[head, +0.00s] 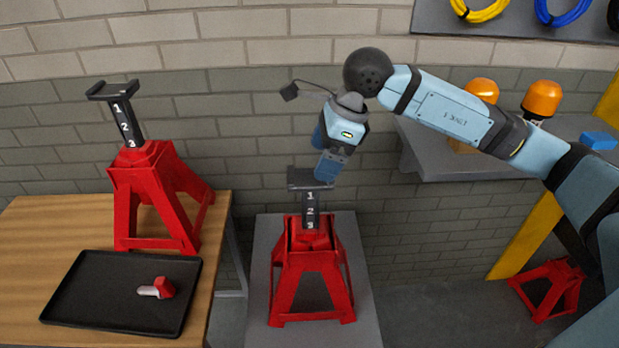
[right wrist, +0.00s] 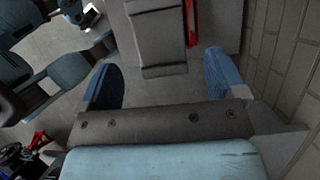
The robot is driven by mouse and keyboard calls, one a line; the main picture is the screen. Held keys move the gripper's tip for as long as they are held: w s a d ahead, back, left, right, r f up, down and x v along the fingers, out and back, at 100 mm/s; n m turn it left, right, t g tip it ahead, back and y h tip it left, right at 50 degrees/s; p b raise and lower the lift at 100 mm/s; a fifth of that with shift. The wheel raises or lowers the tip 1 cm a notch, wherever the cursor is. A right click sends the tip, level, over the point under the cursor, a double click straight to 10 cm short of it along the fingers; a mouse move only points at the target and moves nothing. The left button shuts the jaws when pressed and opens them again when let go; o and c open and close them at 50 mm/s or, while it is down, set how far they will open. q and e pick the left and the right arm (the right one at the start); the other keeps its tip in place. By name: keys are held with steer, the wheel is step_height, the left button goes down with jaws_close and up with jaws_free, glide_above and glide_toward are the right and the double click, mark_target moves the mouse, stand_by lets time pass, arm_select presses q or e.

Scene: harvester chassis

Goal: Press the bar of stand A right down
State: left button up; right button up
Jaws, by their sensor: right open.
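A red jack stand (head: 311,280) stands upright on a grey pedestal. Its black bar (head: 310,208) sticks up with 1, 2 and 3 showing. A second red stand (head: 155,200) on the wooden table has a similar raised bar (head: 125,118), marked 1, 2, 3. No letter shows on either, so I cannot tell which is A. My right gripper (head: 327,168) points down just above the middle stand's bar head. In the right wrist view the gripper (right wrist: 162,62) is open, and the grey bar head (right wrist: 158,50) shows between its blue fingers; I cannot tell whether they touch. My left gripper is out of view.
A black tray (head: 75,305) with a red-and-silver pin (head: 158,288) lies on the wooden table (head: 30,235). A grey shelf (head: 440,165) with orange lamps (head: 541,98) is behind my right arm. Another red stand (head: 550,287) is on the floor at right. A brick wall closes the back.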

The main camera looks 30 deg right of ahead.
mark_target(311, 179)
steer(key=x, duration=0.5)
steer(key=shift+a+f, duration=0.15)
steer(key=shift+f, duration=0.15)
steer(key=shift+w+a+f, duration=0.1)
steer(key=shift+w+f, duration=0.05)
steer(key=shift+f, duration=0.3)
